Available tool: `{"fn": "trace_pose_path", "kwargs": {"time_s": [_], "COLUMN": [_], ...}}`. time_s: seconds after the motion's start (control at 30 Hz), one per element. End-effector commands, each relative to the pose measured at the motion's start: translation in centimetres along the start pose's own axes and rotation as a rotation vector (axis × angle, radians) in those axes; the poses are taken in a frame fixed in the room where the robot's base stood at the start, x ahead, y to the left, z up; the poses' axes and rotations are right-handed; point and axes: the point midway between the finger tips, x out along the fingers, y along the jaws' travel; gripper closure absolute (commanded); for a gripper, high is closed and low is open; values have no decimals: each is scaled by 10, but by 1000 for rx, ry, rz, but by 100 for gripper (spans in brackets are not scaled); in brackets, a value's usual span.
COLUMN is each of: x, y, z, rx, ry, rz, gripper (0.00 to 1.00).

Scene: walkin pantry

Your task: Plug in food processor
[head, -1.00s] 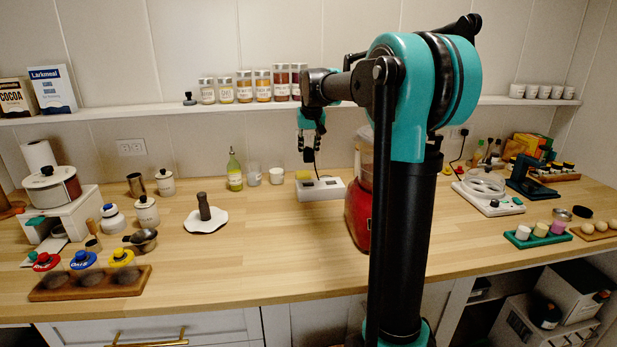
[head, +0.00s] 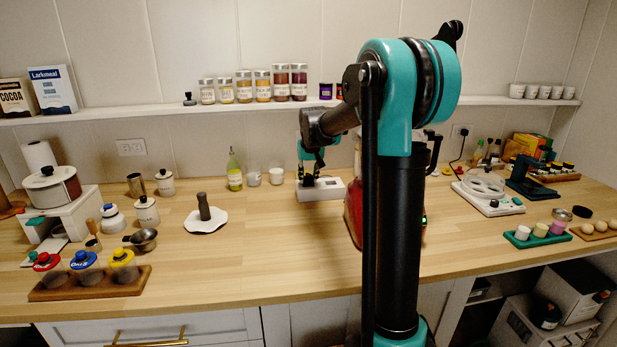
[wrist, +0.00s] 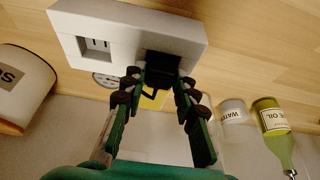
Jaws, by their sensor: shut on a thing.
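The white socket box (head: 330,190) stands on the counter left of the red food processor (head: 353,215). My arm hides most of the processor; a small green light (head: 425,220) shows at its right. My gripper (head: 310,183) is down at the left part of the box. In the wrist view, my gripper (wrist: 155,88) is shut on a black plug (wrist: 163,66), at the right socket of the box (wrist: 130,22). The plug covers that socket and appears to be in it; how deep is hidden. The left socket (wrist: 96,46) is empty.
Close by are a green oil bottle (head: 234,170), small white cups (head: 276,175) and a shelf with spice jars (head: 262,86) above. A dark pestle-like object on a white mat (head: 206,220) stands at left. The front middle counter is clear.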

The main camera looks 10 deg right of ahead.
Motion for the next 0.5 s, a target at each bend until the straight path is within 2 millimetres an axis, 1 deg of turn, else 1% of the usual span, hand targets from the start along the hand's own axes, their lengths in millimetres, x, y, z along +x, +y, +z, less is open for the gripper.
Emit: {"fn": "trace_pose_path", "kwargs": {"time_s": [0.13, 0.17, 0.3, 0.5], "x": [3, 2, 2, 2], "y": [0, 0, 0, 0], "z": [1, 1, 1, 1], "rx": [0, 0, 0, 0], "ry": [0, 0, 0, 0], "rz": [0, 0, 0, 0], "gripper": [100, 68, 51, 51]}}
